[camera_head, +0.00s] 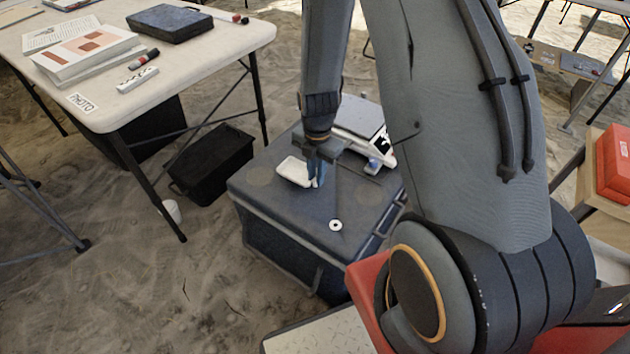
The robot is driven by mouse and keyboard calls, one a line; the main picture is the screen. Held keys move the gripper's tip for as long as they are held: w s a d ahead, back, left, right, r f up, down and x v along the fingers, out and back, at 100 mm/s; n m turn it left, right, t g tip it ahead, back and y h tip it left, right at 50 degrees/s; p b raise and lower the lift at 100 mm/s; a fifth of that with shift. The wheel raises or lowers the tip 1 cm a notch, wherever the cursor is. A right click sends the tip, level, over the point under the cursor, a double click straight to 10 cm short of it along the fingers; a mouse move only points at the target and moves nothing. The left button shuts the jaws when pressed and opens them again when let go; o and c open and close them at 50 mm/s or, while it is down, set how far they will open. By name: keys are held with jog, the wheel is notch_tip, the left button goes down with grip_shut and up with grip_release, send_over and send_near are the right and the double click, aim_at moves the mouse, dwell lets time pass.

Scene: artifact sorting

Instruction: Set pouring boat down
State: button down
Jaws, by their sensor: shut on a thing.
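The pouring boat (293,172) looks like a small white dish. It is at the top of a dark blue-grey storage box (262,197). My gripper (315,178) points down over the box with its blue fingers shut on the boat's right end. The fingers hide that end of the boat. I cannot tell whether the boat touches the lid or hangs just above it.
A small white ring (335,225) lies on the lid's front part. A white device (362,130) stands at the lid's back right. A table (190,85) with books, a marker and a scale bar is at left. A black bin (212,163) stands on the sand.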

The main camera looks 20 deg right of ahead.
notch_tip(320, 180, down, 3)
jog(key=shift+r, duration=0.1)
jog(key=c, duration=1.7)
grip_release()
notch_tip(320, 180, up, 12)
jog(key=p, duration=0.1)
jog(key=s+a+r+m, duration=0.2)
jog(key=s+r+m, duration=0.4)
jog(key=m, duration=0.2)
jog(key=s+a+r+m, duration=0.3)
jog(key=s+r+m, duration=0.3)
jog(key=r+m, duration=0.1)
jog(key=s+a+r+m, duration=0.2)
jog(key=s+r+m, duration=0.4)
jog(key=m, duration=0.3)
jog(key=shift+s+a+r, duration=0.2)
jog(key=shift+s+r, duration=0.2)
jog(key=shift+r, duration=0.05)
